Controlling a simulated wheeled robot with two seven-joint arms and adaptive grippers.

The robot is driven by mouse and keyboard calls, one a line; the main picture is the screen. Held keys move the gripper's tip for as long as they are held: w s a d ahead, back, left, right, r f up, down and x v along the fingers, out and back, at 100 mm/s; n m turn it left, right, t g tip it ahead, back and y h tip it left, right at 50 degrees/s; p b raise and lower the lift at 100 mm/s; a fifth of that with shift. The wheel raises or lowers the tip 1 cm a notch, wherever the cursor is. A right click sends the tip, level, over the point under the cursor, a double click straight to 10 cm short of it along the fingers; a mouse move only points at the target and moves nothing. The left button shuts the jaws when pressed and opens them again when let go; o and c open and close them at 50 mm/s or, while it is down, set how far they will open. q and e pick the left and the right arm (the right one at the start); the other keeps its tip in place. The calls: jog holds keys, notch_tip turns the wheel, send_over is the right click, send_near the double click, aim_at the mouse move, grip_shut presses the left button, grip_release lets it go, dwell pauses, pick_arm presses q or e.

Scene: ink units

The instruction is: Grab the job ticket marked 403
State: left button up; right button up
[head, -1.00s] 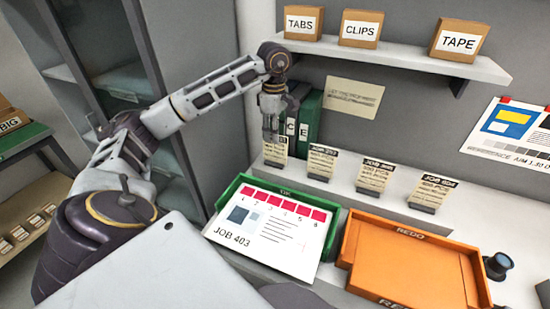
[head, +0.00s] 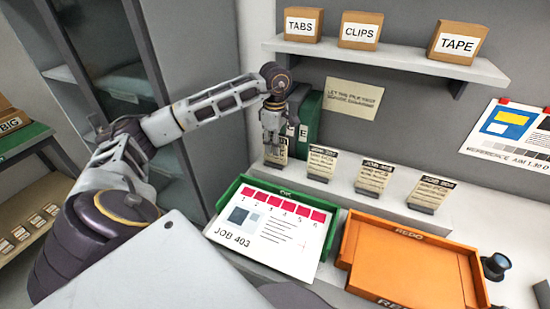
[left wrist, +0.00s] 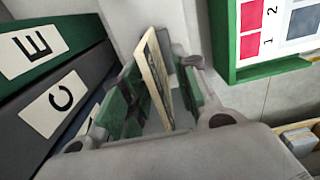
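A row of small job tickets stands in holders on the ledge behind the trays. The leftmost ticket (head: 277,155) is partly covered by my left gripper (head: 272,147), and its number cannot be read. In the left wrist view this ticket (left wrist: 153,75) stands edge-on between the two fingers of my left gripper (left wrist: 160,95). The fingers are apart, with gaps visible beside the ticket. The other tickets (head: 321,162), (head: 373,177) and (head: 431,192) stand to the right, their numbers too small to read surely. My right gripper is out of view.
A green tray (head: 329,236) in front holds a sheet (head: 265,228) marked JOB 403. An orange REDO tray (head: 410,262) is to its right. Upright binders (head: 309,117) stand close behind my left gripper. A shelf (head: 380,56) with boxes is above.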

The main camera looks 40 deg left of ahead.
pick_arm(q)
jog(key=shift+f, duration=0.25)
jog(key=shift+f, duration=0.25)
dwell(0.9)
jog(key=shift+c, duration=0.4)
grip_shut()
